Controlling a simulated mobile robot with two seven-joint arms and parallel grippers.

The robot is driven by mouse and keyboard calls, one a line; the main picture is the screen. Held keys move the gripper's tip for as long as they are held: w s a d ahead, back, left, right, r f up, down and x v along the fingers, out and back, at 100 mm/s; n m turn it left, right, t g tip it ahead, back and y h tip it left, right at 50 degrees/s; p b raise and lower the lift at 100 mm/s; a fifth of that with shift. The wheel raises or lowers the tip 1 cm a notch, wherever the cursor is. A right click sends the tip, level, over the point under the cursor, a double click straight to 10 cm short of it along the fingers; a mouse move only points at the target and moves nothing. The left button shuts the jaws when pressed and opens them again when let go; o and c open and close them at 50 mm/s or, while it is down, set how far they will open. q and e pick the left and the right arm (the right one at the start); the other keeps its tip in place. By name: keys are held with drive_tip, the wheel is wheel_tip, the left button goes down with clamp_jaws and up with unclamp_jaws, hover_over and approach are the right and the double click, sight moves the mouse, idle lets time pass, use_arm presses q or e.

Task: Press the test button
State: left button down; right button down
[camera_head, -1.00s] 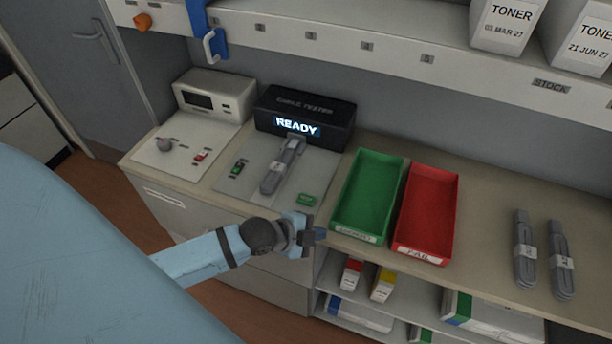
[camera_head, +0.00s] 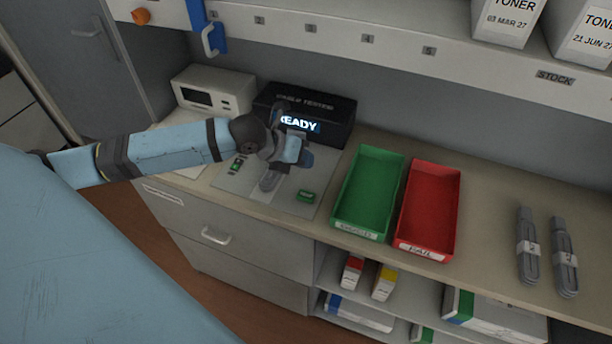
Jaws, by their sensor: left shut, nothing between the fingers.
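The cable tester (camera_head: 335,112) is a black box at the back of the counter with a lit display. The visible letters read "EADY"; my gripper hides the first one. My right gripper is not in view.
A green tray (camera_head: 337,222) and a red tray (camera_head: 410,243) stand right of the plate. Two bundled cables (camera_head: 528,262) lie further right. A white device (camera_head: 235,88) stands back left. A shelf (camera_head: 300,40) with toner boxes overhangs the back.

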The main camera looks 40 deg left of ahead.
use_arm(q)
drive_tip(key=b, duration=0.6)
hover_over(304, 194)
wheel_tip(304, 194, down, 8)
drive_tip(key=shift+r, duration=0.2)
drive_tip(key=shift+f, duration=0.55)
idle(0.8)
drive_tip(key=shift+f, duration=0.15)
drive_tip(key=shift+f+b, duration=0.3)
